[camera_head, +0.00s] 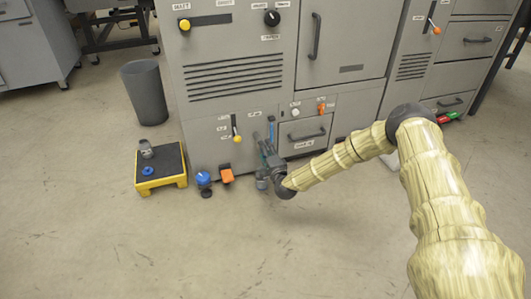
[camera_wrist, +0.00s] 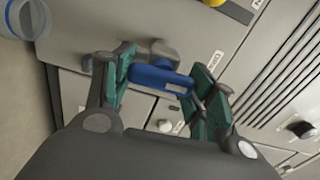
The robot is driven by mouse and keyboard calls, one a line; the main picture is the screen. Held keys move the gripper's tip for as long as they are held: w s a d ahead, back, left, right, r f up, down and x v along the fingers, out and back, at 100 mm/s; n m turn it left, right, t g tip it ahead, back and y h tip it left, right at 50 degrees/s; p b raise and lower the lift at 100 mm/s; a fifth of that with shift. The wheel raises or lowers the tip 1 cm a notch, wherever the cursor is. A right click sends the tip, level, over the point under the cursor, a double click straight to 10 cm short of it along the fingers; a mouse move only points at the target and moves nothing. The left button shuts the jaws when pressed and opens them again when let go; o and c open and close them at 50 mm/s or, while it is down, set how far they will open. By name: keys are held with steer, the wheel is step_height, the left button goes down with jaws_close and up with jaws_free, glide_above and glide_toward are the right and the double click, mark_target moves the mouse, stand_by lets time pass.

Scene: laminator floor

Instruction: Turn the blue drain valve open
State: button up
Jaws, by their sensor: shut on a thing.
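The blue drain valve handle (camera_wrist: 160,78) lies between my gripper's green-padded fingers in the wrist view, with its grey hub (camera_wrist: 160,52) just beyond. My gripper (camera_wrist: 161,88) is shut on this handle, one finger on each side. In the head view my gripper (camera_head: 268,158) is low at the front of the grey machine (camera_head: 250,105), left of a small drawer. A strip of the blue handle (camera_head: 263,146) shows there, and the rest is hidden by the gripper. How far the valve is turned is hard to tell.
A blue knob (camera_head: 203,178) and an orange part (camera_head: 226,174) sit low to the left. A lever with a yellow knob (camera_head: 236,138) is close by. A yellow-edged black step (camera_head: 160,184) and grey bin (camera_head: 147,92) stand farther left. The foreground floor is clear.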

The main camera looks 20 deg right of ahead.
steer(key=shift+d+m, duration=0.1)
steer(key=shift+m, duration=0.4)
steer(key=o, duration=1)
steer(key=shift+o, duration=0.2)
steer(key=s, duration=1.2)
steer(key=shift+d, duration=0.15)
steer(key=shift+f, duration=0.1)
